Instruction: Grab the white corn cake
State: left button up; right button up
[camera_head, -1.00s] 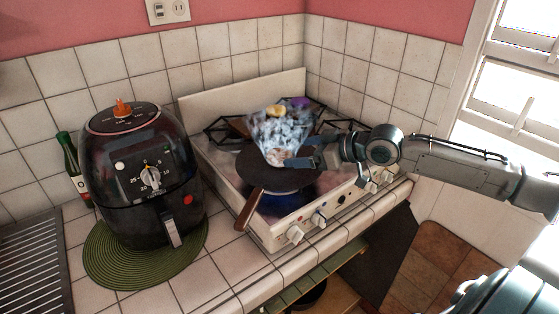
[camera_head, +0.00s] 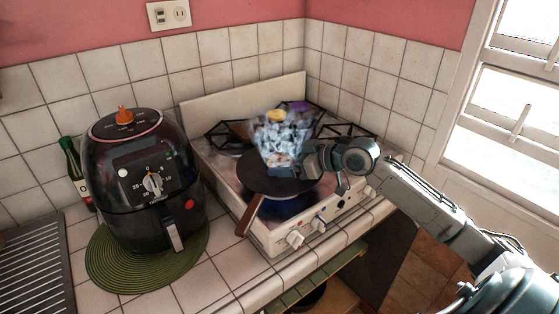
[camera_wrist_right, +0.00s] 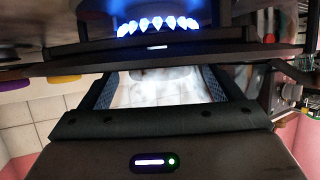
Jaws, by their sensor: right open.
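A dark frying pan (camera_head: 262,178) with a brown handle sits on the front of the stove (camera_head: 268,235). A whitish, blue-grey cloud (camera_head: 275,135) rises over it. A pale patch at the pan's far right, beside my right gripper (camera_head: 301,163), may be the white corn cake, but the cloud and gripper blur its outline. My right gripper comes in from the right, low over the pan. In the right wrist view my right gripper (camera_wrist_right: 155,82) is open, its fingers either side of a hazy white area that I cannot identify clearly. My left gripper is not in view.
Blue flames (camera_wrist_right: 158,24) show in the right wrist view beyond the pan's dark edge. A black air fryer (camera_head: 140,165) stands on a green mat (camera_head: 110,278), left of the stove. A green bottle (camera_head: 72,165) is behind it. Yellow (camera_head: 276,115) and purple (camera_head: 300,105) items lie behind the pan.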

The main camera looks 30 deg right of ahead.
jog(key=shift+c, duration=0.5)
jog(key=shift+w, duration=0.1)
jog(key=c, duration=1)
jog(key=shift+a, duration=0.1)
jog(key=shift+r, duration=0.1)
